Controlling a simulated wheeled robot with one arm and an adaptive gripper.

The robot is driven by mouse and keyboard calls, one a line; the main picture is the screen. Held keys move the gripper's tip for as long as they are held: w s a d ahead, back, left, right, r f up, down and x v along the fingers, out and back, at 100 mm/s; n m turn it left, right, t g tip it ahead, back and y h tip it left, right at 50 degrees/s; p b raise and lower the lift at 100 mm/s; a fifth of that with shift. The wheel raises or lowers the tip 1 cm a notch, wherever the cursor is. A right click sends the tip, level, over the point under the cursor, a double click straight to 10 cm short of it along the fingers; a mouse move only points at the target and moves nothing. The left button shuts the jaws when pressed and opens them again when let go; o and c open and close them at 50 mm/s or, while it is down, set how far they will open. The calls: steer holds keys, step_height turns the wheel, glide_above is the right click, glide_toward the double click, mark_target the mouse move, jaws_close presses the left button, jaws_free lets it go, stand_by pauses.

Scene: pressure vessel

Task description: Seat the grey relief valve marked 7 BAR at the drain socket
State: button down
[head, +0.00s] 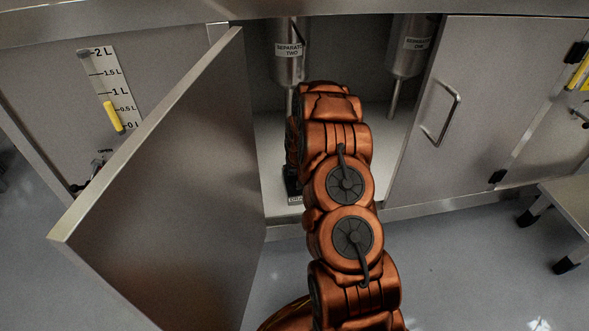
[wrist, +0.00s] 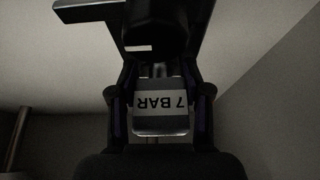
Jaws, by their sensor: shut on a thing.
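In the wrist view, the grey relief valve (wrist: 161,123) has a white label reading 7 BAR, upside down in the picture. My gripper (wrist: 160,103) is shut on it, a finger on either side. A dark round part (wrist: 155,25) with a small white strip lies just beyond the valve, in line with it; I cannot tell whether they touch. In the head view, my arm reaches into the open cabinet and hides the valve. A dark piece above a partly hidden white label (head: 296,199), perhaps the drain socket's, shows low beside my arm.
The open cabinet door (head: 165,190) stands left of my arm; a closed door (head: 450,110) with a handle is right. Vessels labelled SEPARATOR TWO (head: 289,65) and SEPARATOR ONE (head: 410,50) hang inside. A level gauge (head: 108,90) is at left. A low bench (head: 565,215) stands at right.

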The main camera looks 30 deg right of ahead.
steer(key=shift+f, duration=0.25)
steer(key=shift+c, duration=2.1)
jaws_free()
steer(key=shift+v, duration=5.95)
